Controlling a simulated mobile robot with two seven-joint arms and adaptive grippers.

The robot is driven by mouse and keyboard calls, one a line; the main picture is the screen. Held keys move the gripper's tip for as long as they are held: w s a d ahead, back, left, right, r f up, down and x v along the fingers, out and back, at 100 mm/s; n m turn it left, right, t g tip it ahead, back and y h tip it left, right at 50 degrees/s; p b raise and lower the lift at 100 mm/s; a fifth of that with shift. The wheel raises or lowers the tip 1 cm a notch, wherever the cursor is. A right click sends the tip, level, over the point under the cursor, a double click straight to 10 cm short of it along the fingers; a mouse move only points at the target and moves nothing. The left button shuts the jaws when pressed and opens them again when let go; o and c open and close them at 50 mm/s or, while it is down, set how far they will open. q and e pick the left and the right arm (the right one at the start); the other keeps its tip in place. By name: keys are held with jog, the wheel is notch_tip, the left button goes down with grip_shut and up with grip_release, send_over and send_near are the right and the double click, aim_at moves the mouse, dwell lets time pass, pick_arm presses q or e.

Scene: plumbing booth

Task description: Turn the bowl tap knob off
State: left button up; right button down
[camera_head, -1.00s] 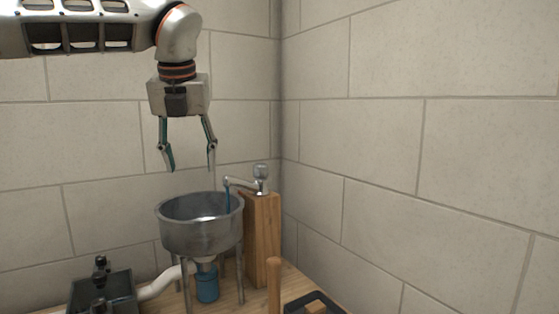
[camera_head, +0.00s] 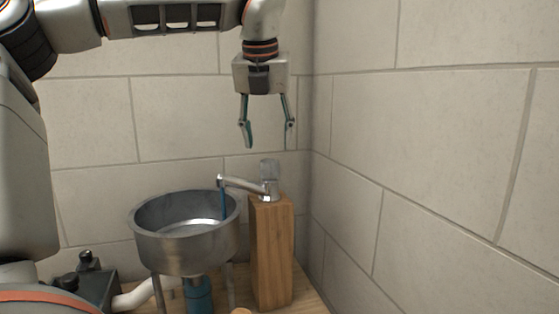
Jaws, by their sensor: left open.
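The bowl tap (camera_head: 245,184) is a metal spout on top of a wooden post, with a clear-grey knob (camera_head: 269,170) upright at its right end. A thin blue stream of water (camera_head: 223,200) falls from the spout into the round metal bowl (camera_head: 185,243). My left gripper (camera_head: 267,147) points down with its fingers apart and empty. In the picture it is just above the knob and apart from it; how near it is in depth is hard to tell. My right gripper is not in view.
The wooden post (camera_head: 272,255) stands right of the bowl, close to the tiled wall corner. A white pipe (camera_head: 135,297) and a blue container (camera_head: 199,297) are under the bowl. A dark box with black knobs (camera_head: 88,275) is at the lower left.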

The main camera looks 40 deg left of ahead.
aim_at(269, 161)
pick_arm(q)
jog(key=b+x, duration=0.1)
jog(key=x, duration=0.6)
jog(key=shift+f, duration=0.1)
jog(key=c, duration=1.1)
